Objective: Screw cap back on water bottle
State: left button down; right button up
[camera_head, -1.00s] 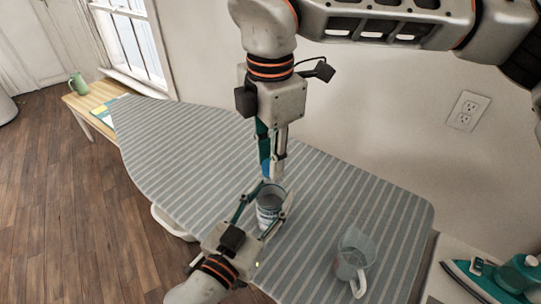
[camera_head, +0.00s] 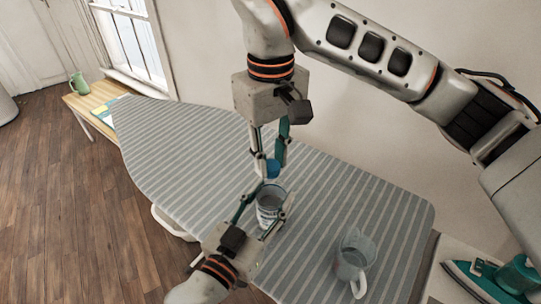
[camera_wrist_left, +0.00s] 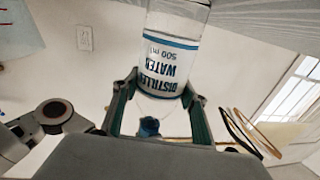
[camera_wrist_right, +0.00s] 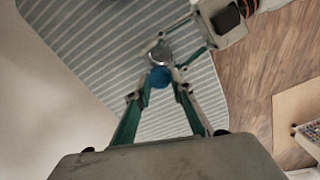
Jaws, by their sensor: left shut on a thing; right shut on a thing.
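The clear water bottle (camera_head: 268,210) stands upright over the ironing board, with its "Distilled Water" label showing in the left wrist view (camera_wrist_left: 168,60). My left gripper (camera_head: 264,214) is shut around its side. My right gripper (camera_head: 272,164) points down from above and is shut on the blue cap (camera_head: 272,169). The cap is just above the bottle's mouth, and a small gap seems to show between them in the head view. In the right wrist view the cap (camera_wrist_right: 160,77) sits between the fingertips and partly overlaps the bottle's top (camera_wrist_right: 160,52).
A clear pitcher (camera_head: 354,257) stands on the striped ironing board (camera_head: 185,145), right of the bottle. A teal iron (camera_head: 480,280) is on a white surface at the lower right. The board's left part is clear. A wall with an outlet is behind.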

jog(key=shift+m, duration=0.8)
jog(key=o, duration=0.7)
jog(key=shift+c, duration=0.2)
jog(key=shift+r, duration=0.1)
jog(key=shift+r, duration=2.2)
jog(key=shift+c, duration=0.4)
